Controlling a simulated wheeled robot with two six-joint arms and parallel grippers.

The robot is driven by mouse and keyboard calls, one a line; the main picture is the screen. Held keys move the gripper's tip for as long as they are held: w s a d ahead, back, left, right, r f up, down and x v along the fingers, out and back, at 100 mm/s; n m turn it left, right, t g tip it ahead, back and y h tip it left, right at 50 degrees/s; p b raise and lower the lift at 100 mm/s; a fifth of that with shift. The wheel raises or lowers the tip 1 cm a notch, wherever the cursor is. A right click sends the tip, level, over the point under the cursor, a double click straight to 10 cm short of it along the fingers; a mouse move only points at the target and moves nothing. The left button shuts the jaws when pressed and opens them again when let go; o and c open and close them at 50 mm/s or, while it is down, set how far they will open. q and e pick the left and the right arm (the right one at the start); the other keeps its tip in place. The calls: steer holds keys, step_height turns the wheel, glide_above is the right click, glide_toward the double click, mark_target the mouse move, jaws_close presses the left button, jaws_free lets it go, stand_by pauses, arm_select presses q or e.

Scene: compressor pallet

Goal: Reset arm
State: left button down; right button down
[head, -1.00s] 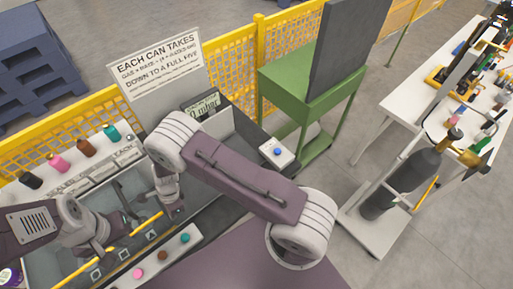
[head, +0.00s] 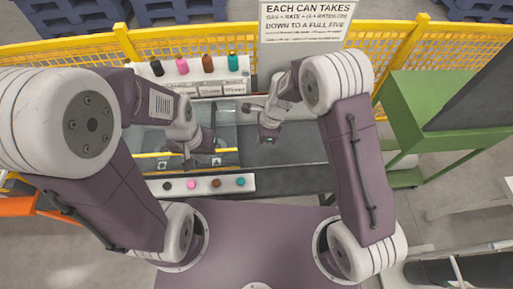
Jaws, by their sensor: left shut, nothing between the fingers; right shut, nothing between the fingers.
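My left arm comes in from the left, and its gripper (head: 199,162) hangs over the glass-sided tank (head: 225,138), shut and empty. My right arm rises on the right and bends in, and its gripper (head: 267,139) is above the grey bench just right of the tank, shut and empty. Both grippers are small in the view, and the arm links partly hide them. Neither visibly touches anything.
Black, pink, brown and teal cans (head: 208,63) stand on the back ledge. A strip with coloured buttons (head: 204,186) runs along the front. A lettered sign (head: 303,22), a yellow fence (head: 400,45) and a green stand (head: 440,130) lie beyond.

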steer(key=w+d+r+m+t+b, duration=0.1)
steer(key=w+d+r+t+b, duration=0.1)
steer(key=w+d+r+b, duration=0.15)
steer(key=s+d+r+n+b, duration=0.2)
steer(key=s+d+b, duration=0.15)
steer(key=d, duration=0.65)
steer(key=s+d+f+n+h, duration=0.1)
steer(key=s+d+n, duration=0.2)
steer(key=s+n, duration=0.3)
steer(key=s+d+f+n+h, duration=0.1)
steer(key=s+d+n, duration=0.3)
steer(key=n, duration=0.5)
steer(key=shift+s+f+h, duration=0.25)
steer(key=shift+s+h, duration=0.05)
steer(key=shift+s, duration=0.8)
steer(key=shift+s, duration=0.15)
